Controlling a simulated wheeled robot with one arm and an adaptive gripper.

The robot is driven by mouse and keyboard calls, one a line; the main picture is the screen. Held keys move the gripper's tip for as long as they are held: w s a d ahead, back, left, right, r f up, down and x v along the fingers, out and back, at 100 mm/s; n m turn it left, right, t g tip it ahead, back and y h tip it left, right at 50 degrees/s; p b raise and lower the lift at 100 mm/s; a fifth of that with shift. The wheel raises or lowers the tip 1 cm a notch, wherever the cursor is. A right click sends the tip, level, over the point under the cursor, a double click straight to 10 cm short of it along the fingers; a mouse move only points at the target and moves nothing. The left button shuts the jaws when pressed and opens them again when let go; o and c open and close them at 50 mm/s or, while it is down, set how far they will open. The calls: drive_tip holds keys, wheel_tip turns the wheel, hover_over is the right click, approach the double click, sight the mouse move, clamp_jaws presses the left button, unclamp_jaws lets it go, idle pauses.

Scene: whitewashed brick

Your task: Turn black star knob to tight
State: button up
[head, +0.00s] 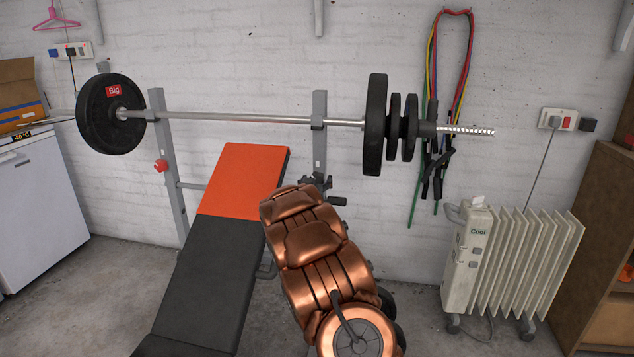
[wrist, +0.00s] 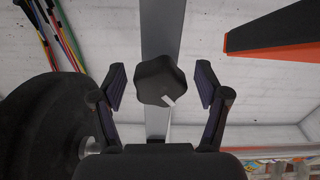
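The black star knob (wrist: 158,78) is on a grey upright of the weight bench in the wrist view. It has rounded lobes and a short white mark at its lower right edge. My gripper (wrist: 160,86) is open, with one finger on each side of the knob and a visible gap on both sides. In the head view my copper arm reaches to the right upright (head: 319,105). Dark parts (head: 316,182) show there beyond the arm, too small to tell gripper from knob. No tight marking can be made out.
The barbell (head: 240,117) rests across both uprights, with black plates (head: 376,125) close above my arm. The bench's orange pad (head: 243,180) is left of the arm. A red knob (head: 160,165) is on the left upright. A white radiator (head: 520,255) stands at right.

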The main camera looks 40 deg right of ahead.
drive_tip(key=c, duration=1.2)
drive_tip(key=shift+o, duration=0.2)
drive_tip(key=shift+f+m, duration=0.1)
drive_tip(key=shift+m, duration=0.3)
drive_tip(key=m+b, duration=0.2)
drive_tip(key=shift+a+f+m, duration=0.1)
drive_tip(key=shift+m, duration=0.2)
drive_tip(key=shift+w+r+m+b, duration=0.1)
drive_tip(key=shift+r+m+b, duration=0.1)
drive_tip(key=shift+m+b, duration=1.5)
drive_tip(key=shift+m+p, duration=0.5)
drive_tip(key=shift+m, duration=0.1)
drive_tip(key=o, duration=1.2)
